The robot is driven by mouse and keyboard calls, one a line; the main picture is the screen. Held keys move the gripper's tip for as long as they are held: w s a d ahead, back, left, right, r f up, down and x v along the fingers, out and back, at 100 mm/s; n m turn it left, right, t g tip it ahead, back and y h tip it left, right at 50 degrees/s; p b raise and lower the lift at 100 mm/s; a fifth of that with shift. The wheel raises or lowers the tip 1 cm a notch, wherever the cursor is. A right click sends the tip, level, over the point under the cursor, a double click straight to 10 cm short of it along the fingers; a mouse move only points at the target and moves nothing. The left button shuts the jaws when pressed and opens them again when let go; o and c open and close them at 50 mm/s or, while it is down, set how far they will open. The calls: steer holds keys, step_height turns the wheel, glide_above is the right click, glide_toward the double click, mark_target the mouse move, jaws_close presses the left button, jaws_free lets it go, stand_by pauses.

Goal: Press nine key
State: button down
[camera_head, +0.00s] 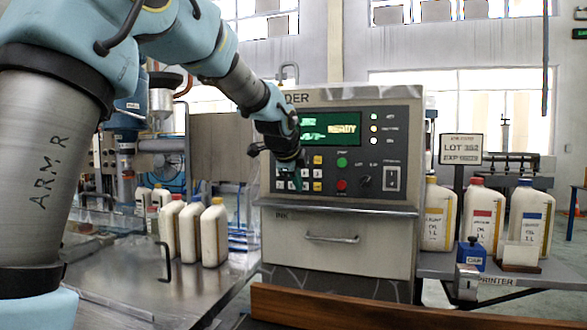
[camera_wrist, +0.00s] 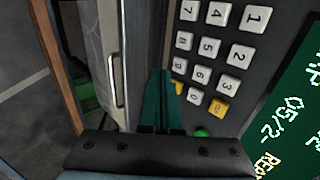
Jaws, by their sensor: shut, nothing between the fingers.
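The printer's keypad shows in the wrist view, turned sideways, with white number keys and yellow keys at its lower end. The nine key (camera_wrist: 180,66) is in the column nearest my fingers, between the eight key (camera_wrist: 184,41) and a yellow key (camera_wrist: 176,87). My gripper (camera_wrist: 160,72) is shut and empty. Its green fingertips show just left of the nine key, with a narrow gap in the picture. Depth to the panel is hard to tell. In the head view my gripper (camera_head: 298,181) is in front of the keypad and hides part of it.
The printer (camera_head: 340,240) has a green display (camera_head: 330,126) reading READY, a green button (camera_head: 342,162), a red button (camera_head: 342,184) and a drawer handle (camera_head: 332,239). White bottles (camera_head: 214,235) stand left; labelled bottles (camera_head: 483,215) stand right.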

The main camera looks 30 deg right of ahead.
mark_target(305, 186)
steer(key=shift+w+d+r+p, duration=0.15)
steer(key=shift+w+d+p, duration=0.25)
steer(key=shift+w+d, duration=0.85)
